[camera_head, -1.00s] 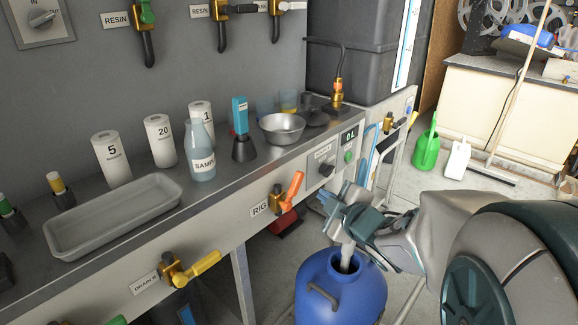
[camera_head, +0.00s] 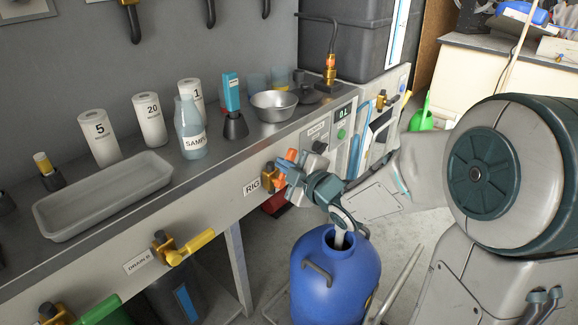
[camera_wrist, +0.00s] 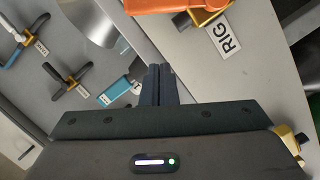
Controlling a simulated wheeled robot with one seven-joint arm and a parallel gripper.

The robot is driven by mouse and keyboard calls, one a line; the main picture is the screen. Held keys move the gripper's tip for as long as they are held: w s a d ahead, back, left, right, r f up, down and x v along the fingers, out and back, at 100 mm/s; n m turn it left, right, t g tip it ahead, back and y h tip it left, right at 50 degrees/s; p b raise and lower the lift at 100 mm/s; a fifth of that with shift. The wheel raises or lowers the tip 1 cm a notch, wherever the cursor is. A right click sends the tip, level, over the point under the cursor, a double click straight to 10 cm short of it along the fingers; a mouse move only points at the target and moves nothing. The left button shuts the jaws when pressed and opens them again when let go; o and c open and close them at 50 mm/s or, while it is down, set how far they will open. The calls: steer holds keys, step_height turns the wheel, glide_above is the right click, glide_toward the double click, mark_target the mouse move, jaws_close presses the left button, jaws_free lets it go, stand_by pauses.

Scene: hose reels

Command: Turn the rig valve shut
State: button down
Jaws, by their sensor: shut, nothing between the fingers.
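The rig valve has an orange lever handle (camera_head: 291,155) on a brass body (camera_head: 268,172), on the bench front beside the RIG label (camera_head: 252,186). In the head view the lever slants up to the right and is partly hidden by my gripper (camera_head: 284,177). In the wrist view the orange lever (camera_wrist: 172,5) crosses the top edge, cut off, with the RIG label (camera_wrist: 228,38) to its right. My gripper (camera_wrist: 158,72) is shut and empty, its tips below the lever in that picture with a visible gap. Contact elsewhere cannot be told.
A yellow-handled drain valve (camera_head: 190,246) sits left on the same bench front. A blue drum (camera_head: 335,280) stands below my arm. The bench top holds a tray (camera_head: 105,195), a sample bottle (camera_head: 190,130) and a metal bowl (camera_head: 274,106).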

steer(key=w, duration=0.1)
steer(key=w+f+b, duration=0.1)
steer(key=w, duration=0.1)
steer(key=w+d+f, duration=0.1)
steer(key=shift+w+f+b, duration=0.2)
steer(key=shift+b, duration=0.15)
steer(key=shift+d, duration=0.1)
